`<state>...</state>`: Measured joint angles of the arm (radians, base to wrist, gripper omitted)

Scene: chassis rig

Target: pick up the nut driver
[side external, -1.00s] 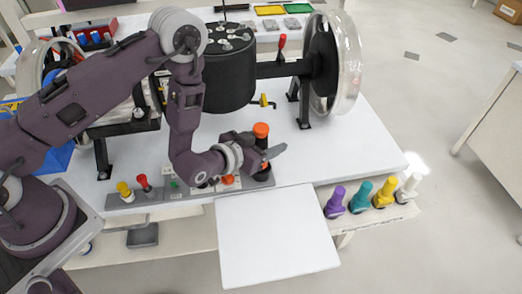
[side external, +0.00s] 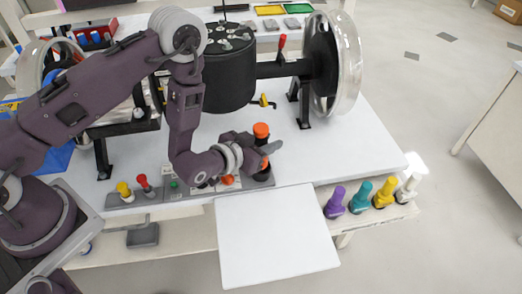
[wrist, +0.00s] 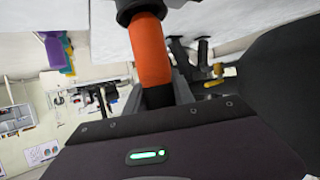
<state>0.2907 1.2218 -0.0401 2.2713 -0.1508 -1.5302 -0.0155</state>
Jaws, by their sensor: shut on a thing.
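The nut driver (side external: 261,130) has an orange and black handle and stands upright at the right end of the grey rack on the bench's front edge. My gripper (side external: 266,150) reaches it from the left and is shut around the handle, hiding part of it. In the wrist view the orange grip (wrist: 151,48) runs between my fingers (wrist: 160,92), with black sections above and below it. Its lower end is hidden, so I cannot tell whether it is clear of the rack.
The rack (side external: 200,190) also holds yellow (side external: 124,189) and red (side external: 142,182) handles. Purple (side external: 335,201), teal, yellow and white-handled pieces stand on a ledge at right. A white panel (side external: 275,240) juts out in front. A black drum and wheel assembly (side external: 229,75) stands behind.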

